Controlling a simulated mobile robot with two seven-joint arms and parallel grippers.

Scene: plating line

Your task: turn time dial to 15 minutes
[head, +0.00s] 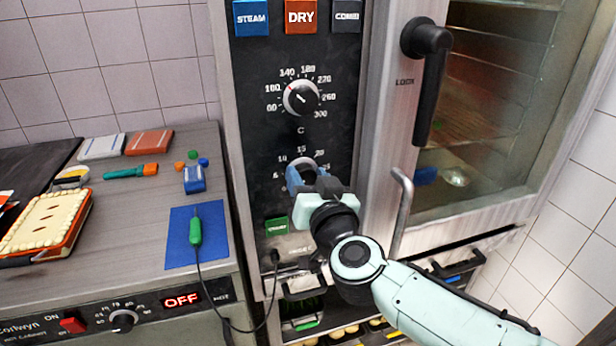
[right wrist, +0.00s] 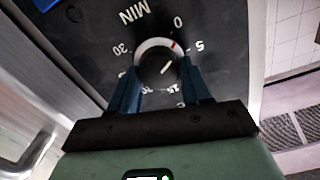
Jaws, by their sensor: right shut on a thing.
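The time dial (head: 302,163) is the lower round knob on the black oven panel, below the temperature dial (head: 301,98). My right gripper (head: 308,178) reaches it from below and hides its lower part. In the right wrist view the fingers of my right gripper (right wrist: 158,85) are shut on either side of the black time dial (right wrist: 155,68). That view is turned over, with MIN and 0 at the top. A short white line on the knob slants towards the 5, and a red mark on the pale ring sits between 0 and 5. My left gripper is not in view.
The oven door handle (head: 428,75) and a metal bar (head: 402,210) stand right of the panel. A green-handled probe (head: 195,231) lies on a blue mat (head: 182,257) on the left counter, its cable plugged in below the panel. STEAM, DRY and COMBI buttons sit above.

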